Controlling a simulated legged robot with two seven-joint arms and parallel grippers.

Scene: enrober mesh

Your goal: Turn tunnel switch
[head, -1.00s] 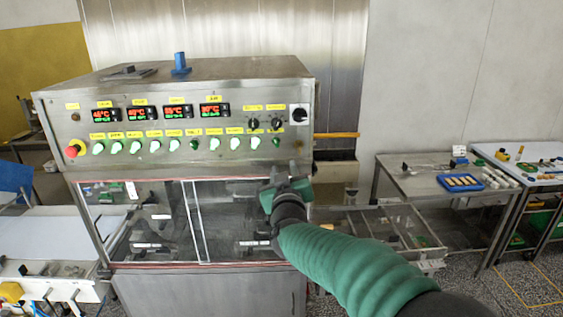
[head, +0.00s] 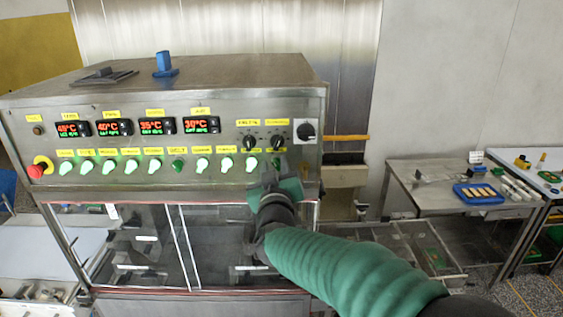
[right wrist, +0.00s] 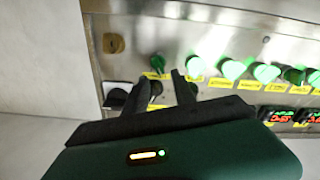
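The steel control panel (head: 140,118) carries a row of green rotary switches under small yellow labels. The label text is too blurred to tell which is the tunnel switch. Most switches, such as one lit switch (head: 227,164), glow pale green. The dark green end switch (right wrist: 157,62) is unlit, and another unlit one (head: 178,166) sits mid-row. My right gripper (head: 275,166) is in front of the panel's lower right, near the end of the row. In the right wrist view its two fingers (right wrist: 162,80) are apart with nothing between them, close to the end switch. My left gripper is out of view.
Black knobs (head: 277,132) and a black rotary switch (head: 306,131) sit above right of the row. A red emergency button (head: 37,170) is at far left. Glass doors (head: 140,240) lie below the panel. A side table (head: 430,190) with a blue tray (head: 478,194) stands right.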

